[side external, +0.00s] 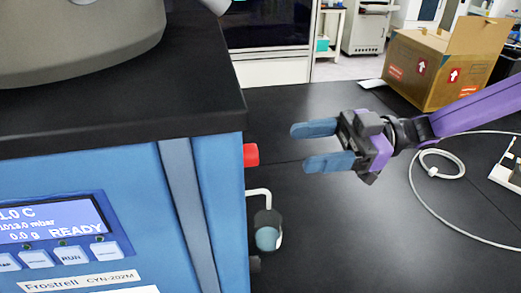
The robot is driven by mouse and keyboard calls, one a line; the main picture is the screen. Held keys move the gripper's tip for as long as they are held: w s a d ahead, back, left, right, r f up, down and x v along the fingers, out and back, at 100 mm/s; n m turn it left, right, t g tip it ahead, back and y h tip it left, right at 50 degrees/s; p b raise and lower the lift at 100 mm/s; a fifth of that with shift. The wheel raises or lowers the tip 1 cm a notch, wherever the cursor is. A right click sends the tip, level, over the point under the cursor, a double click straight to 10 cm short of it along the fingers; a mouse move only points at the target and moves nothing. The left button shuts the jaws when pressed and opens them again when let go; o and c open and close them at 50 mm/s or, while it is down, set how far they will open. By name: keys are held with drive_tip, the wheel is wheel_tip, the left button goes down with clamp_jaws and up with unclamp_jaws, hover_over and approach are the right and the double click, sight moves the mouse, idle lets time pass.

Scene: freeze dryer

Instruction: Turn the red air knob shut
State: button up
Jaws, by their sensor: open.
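The red air knob (251,155) sticks out from the right side of the blue freeze dryer (120,165), just below its black top. My gripper (314,146) is to the right of the knob, with its two blue fingers spread apart and pointing left toward it. A clear gap lies between the fingertips and the knob. The gripper is open and empty. The knob shows only from the side, so its turn position cannot be told.
A white bent tube with a dark and light-blue fitting (267,230) juts from the dryer's side below the knob. A cardboard box (440,65) stands at the back right. A white cable (440,165) lies on the black bench (350,240), whose front right is clear.

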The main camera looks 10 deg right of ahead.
sight(257, 153)
drive_tip(key=a, duration=0.8)
drive_tip(key=shift+a, duration=0.3)
drive_tip(key=c, duration=1)
